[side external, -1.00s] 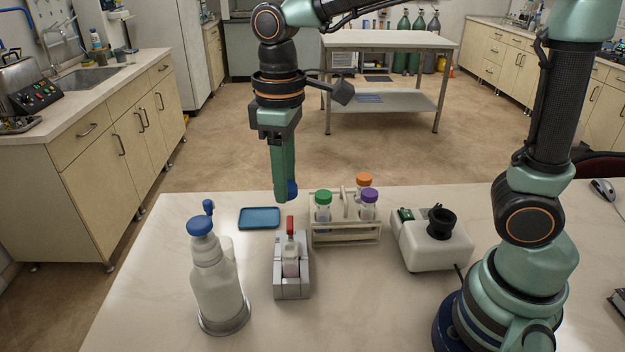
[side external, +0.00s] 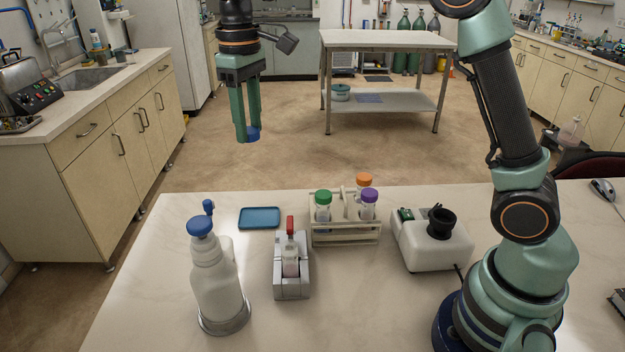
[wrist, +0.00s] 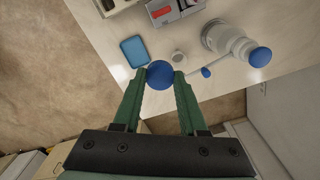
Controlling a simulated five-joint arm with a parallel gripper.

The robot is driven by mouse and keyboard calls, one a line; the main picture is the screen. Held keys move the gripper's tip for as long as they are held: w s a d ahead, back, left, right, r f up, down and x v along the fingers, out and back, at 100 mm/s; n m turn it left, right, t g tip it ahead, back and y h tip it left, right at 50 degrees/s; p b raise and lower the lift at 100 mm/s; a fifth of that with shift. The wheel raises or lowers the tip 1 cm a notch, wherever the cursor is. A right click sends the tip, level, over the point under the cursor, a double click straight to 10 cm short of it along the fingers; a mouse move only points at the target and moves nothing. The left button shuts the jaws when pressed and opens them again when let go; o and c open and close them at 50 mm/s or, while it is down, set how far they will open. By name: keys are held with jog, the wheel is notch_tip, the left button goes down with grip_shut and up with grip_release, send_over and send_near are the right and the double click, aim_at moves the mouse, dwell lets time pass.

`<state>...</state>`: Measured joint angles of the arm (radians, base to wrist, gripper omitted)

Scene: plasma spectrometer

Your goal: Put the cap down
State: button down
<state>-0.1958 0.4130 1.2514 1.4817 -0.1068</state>
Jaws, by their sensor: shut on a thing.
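My gripper (side external: 246,137) is shut on a round blue cap (side external: 253,134). In the wrist view, the cap (wrist: 160,75) sits between the two green fingertips (wrist: 163,76). In the side external view, the gripper is up in the air, pointing down, beyond the table's far edge. A small blue tray (side external: 260,218) lies empty on the table below it; it also shows in the wrist view (wrist: 134,51), left of the cap.
A wash bottle with a blue top (side external: 215,280) stands front left. A grey holder with a red-capped vial (side external: 291,270) stands beside it. A rack with several capped tubes (side external: 345,233) and a white device with a black cup (side external: 432,245) are to the right. The front table area is clear.

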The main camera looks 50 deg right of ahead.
jog(key=m, duration=0.2)
send_over(259, 218)
notch_tip(259, 218, down, 6)
notch_tip(259, 218, down, 20)
jog(key=shift+d+f, duration=0.1)
jog(key=shift+f, duration=0.1)
jog(key=shift+f, duration=0.15)
jog(key=c, duration=0.7)
grip_release()
jog(key=shift+c, duration=0.2)
